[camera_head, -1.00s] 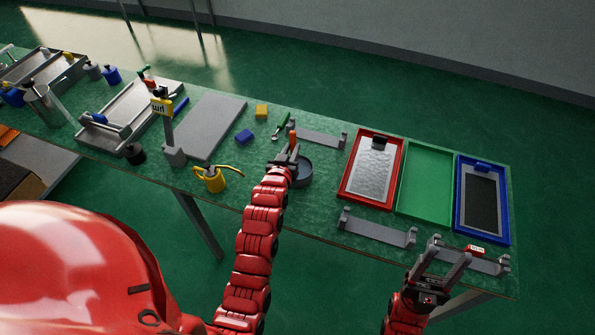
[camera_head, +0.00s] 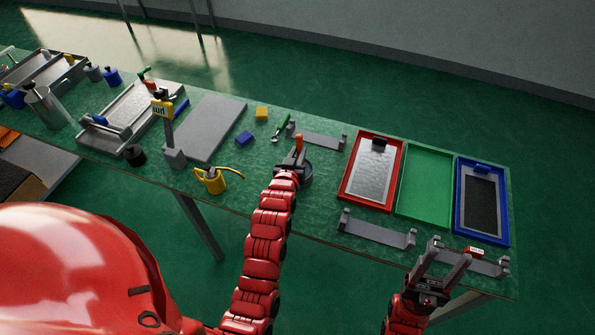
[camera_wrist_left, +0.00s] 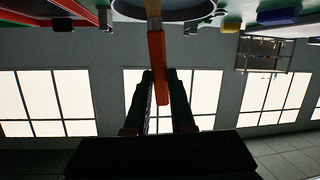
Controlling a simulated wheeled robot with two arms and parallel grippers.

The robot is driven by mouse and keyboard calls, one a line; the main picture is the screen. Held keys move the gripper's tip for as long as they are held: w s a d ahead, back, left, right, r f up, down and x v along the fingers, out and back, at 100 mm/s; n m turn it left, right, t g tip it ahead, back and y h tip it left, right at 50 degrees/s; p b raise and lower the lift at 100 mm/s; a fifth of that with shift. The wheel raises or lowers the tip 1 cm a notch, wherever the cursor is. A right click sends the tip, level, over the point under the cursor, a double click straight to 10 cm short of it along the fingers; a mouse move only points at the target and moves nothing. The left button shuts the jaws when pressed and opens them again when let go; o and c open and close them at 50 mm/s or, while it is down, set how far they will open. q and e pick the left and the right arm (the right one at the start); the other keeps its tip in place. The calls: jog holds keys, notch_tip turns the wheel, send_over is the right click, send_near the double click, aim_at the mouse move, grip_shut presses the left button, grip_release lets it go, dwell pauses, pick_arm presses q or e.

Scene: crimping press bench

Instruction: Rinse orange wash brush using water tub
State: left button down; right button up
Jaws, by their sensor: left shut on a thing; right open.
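The orange wash brush (camera_head: 299,143) stands roughly upright in my left gripper (camera_head: 294,160), which is shut on it. In the left wrist view the orange handle (camera_wrist_left: 157,62) runs between the two dark fingers, and a tan section (camera_wrist_left: 153,9) reaches toward the tub. The round dark grey water tub (camera_head: 307,177) is partly hidden behind my left gripper, and its rim (camera_wrist_left: 205,13) shows in the left wrist view. The brush's lower end is hidden in the head view, so I cannot tell if it touches water. My right gripper (camera_head: 449,255) is open and empty near the front right edge.
Red (camera_head: 347,190), green (camera_head: 425,180) and blue (camera_head: 460,225) trays lie to the right. Grey brackets (camera_head: 375,230) stand before and behind.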

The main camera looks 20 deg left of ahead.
pick_arm(q)
jog(key=shift+r+p, duration=0.85)
jog(key=shift+r, duration=2.35)
